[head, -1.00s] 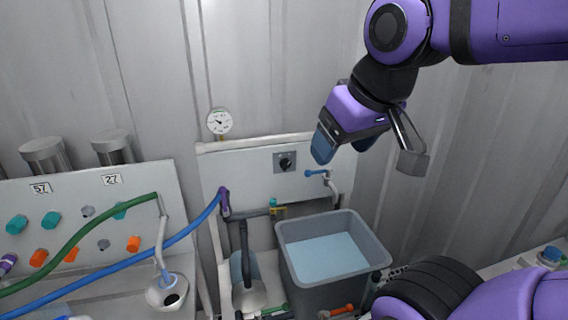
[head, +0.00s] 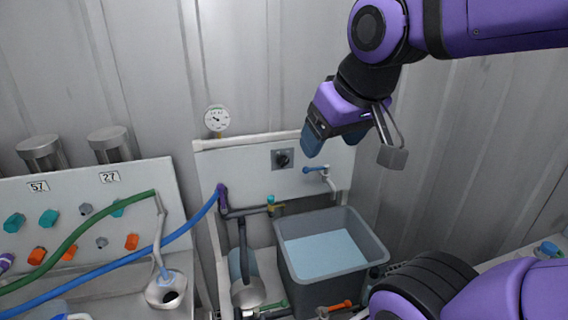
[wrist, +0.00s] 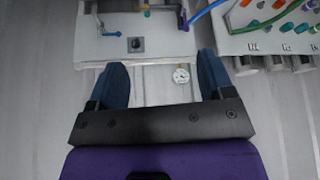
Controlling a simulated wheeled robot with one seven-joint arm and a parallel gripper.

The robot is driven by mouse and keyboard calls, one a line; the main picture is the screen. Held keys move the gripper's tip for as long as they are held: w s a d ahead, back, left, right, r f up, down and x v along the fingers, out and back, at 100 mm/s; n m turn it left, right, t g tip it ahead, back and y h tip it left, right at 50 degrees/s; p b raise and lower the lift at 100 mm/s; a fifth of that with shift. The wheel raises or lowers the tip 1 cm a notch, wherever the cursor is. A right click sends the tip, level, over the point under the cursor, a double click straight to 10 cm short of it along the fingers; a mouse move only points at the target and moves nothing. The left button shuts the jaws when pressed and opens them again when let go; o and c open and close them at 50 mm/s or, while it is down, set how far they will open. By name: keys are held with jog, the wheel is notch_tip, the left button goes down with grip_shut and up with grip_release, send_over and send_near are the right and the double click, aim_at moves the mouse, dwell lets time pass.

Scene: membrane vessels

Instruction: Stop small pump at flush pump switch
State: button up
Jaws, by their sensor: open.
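The flush pump switch (head: 283,159) is a black rotary knob on a grey square plate, set in the pale panel. It also shows in the wrist view (wrist: 137,44), ahead of the fingers and between them, nearer the left one. My gripper (head: 330,143) is open and empty, to the right of the switch and apart from it in the head view. Its two blue fingers spread wide in the wrist view (wrist: 163,82).
A round pressure gauge (head: 216,118) stands on the panel's top edge. A blue-handled tap (head: 318,170) is right of the switch, above a grey tub (head: 375,262) of water. Blue (head: 130,258) and green (head: 75,240) hoses cross at left.

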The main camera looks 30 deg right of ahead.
jog(key=w+d+f+m+t, duration=0.1)
jog(key=w+f, duration=0.2)
jog(key=w, duration=0.3)
jog(key=w+f+m+h, duration=0.1)
jog(key=w+f, duration=0.2)
jog(key=w, duration=0.3)
jog(key=w+d+f+m+t, duration=0.1)
jog(key=w+f, duration=0.1)
jog(key=w, duration=0.4)
jog(key=m+t+h, duration=0.4)
jog(key=m+t, duration=0.6)
jog(key=m, duration=1.4)
send_near(284, 162)
jog(key=x, duration=1)
jog(key=shift+f, duration=0.1)
jog(key=c, duration=0.9)
